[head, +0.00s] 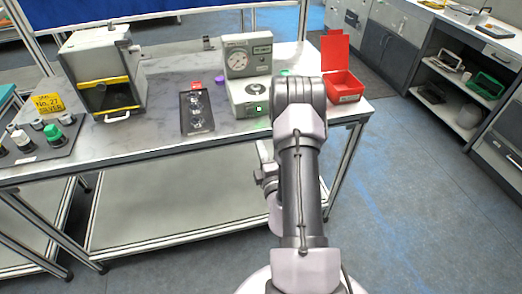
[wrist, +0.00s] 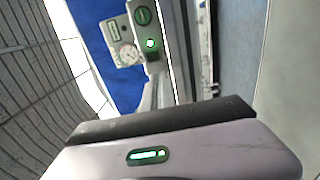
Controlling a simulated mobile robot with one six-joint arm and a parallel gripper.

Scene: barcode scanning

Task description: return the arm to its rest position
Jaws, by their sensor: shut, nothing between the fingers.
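My arm rises at the lower centre of the head view, its upper links bent at a dark elbow in front of the bench. My gripper (head: 264,178) shows small at the left side of the arm, partly hidden by the links. It is shut and empty, apart from the bench and everything on it. In the wrist view a pale part of my own body with a green light fills the bottom.
The bench (head: 170,146) holds a grey chamber (head: 84,52), a gauge instrument (head: 236,62), a black tray (head: 184,128), an open red box (head: 343,86) and several bottles at left. The gauge instrument also shows, tilted, in the wrist view (wrist: 128,52). The floor (head: 430,215) at right is clear.

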